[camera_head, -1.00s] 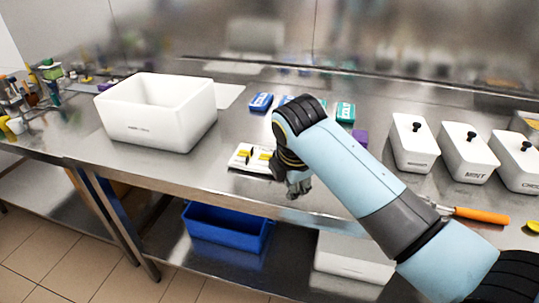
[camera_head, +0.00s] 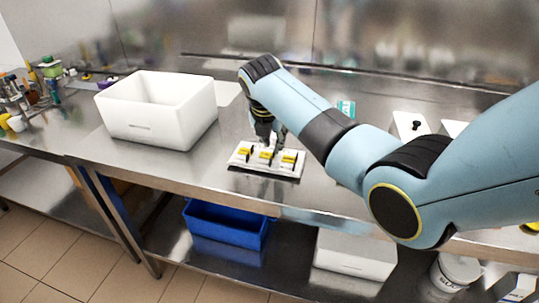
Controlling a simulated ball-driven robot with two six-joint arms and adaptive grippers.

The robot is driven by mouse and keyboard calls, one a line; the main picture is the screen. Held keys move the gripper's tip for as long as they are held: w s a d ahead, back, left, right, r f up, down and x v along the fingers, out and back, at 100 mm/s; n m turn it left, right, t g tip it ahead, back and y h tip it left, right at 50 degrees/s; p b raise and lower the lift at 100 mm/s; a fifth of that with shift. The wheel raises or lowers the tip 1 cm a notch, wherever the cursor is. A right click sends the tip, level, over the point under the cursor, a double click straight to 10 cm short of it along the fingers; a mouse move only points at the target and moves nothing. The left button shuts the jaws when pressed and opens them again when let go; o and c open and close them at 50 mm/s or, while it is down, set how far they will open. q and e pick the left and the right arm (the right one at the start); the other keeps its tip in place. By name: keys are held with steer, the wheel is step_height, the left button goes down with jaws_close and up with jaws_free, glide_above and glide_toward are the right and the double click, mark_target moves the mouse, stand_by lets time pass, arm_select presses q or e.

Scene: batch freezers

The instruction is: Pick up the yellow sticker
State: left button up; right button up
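Several yellow stickers sit in a row on a white holder (camera_head: 240,163) near the front of the steel table. The left yellow sticker (camera_head: 244,151), the middle yellow sticker (camera_head: 266,154) and the right yellow sticker (camera_head: 289,159) show small dark marks beside them. My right gripper (camera_head: 270,145) points down just above the middle sticker. Its fingers are small and dark here, and I cannot tell whether they are open or touching the sticker. My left gripper is not in view.
A large white open box (camera_head: 150,125) stands to the left on the table. A teal packet (camera_head: 346,108) and lidded white tubs (camera_head: 408,122) are partly hidden behind my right arm. A blue bin (camera_head: 225,228) and a white box (camera_head: 352,258) are on the lower shelf.

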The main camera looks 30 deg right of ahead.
mark_target(267, 152)
steer(key=x, duration=0.4)
steer(key=shift+d, duration=0.1)
steer(key=shift+s+r, duration=0.1)
jaws_close()
steer(key=shift+r, duration=0.15)
